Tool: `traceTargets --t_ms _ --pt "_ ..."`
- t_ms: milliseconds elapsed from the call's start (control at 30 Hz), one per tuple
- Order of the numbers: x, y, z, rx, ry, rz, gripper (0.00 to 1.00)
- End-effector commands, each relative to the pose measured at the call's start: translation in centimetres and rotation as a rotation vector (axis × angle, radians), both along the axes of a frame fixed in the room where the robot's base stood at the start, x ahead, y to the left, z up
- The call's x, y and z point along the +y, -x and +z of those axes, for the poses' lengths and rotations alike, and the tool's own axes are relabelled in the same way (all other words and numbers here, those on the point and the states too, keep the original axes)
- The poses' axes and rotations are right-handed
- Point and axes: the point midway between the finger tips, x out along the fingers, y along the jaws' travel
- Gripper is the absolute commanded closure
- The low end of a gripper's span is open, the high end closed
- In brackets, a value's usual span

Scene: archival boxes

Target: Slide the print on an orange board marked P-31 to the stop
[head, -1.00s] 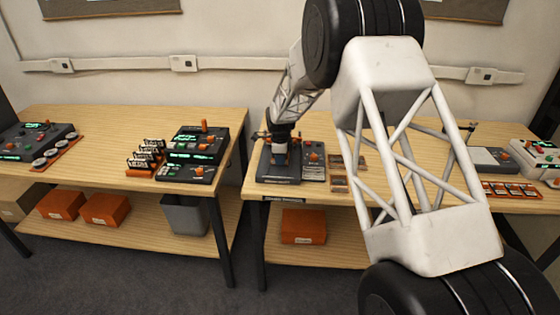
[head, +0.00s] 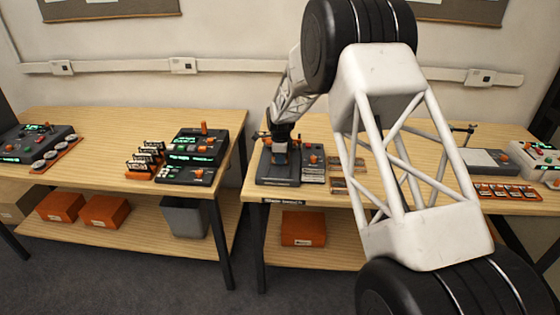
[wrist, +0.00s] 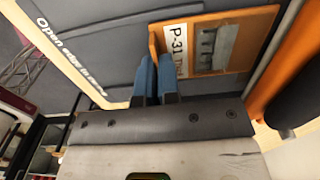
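The print on an orange board marked P-31 (wrist: 214,45) lies on a dark grey bed (wrist: 100,40) in the wrist view. Its label and grey picture face up, and an orange raised edge stands at its left side. My gripper (wrist: 156,62) has two blue fingers close together, with that raised edge between them; it looks shut on it. In the head view my gripper (head: 280,151) is low over the dark device (head: 279,182) at the left of the right-hand table. The print cannot be made out there, and the stop cannot be picked out.
The bed carries the words "Open edge" (wrist: 62,50). An orange bar (wrist: 285,75) runs along the right of the wrist view. A control box (head: 313,158) with an orange knob stands beside the device. Other devices (head: 195,145) stand on the left table (head: 100,125).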

Motion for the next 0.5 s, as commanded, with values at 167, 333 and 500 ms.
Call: traceTargets --t_ms 167,333,500 --pt "0.0 -0.6 0.0 0.000 0.000 0.000 1.00" --pt "0.0 -1.1 -0.1 0.001 0.000 0.000 1.00" --pt "0.0 -1.2 -0.1 0.000 0.000 0.000 1.00"
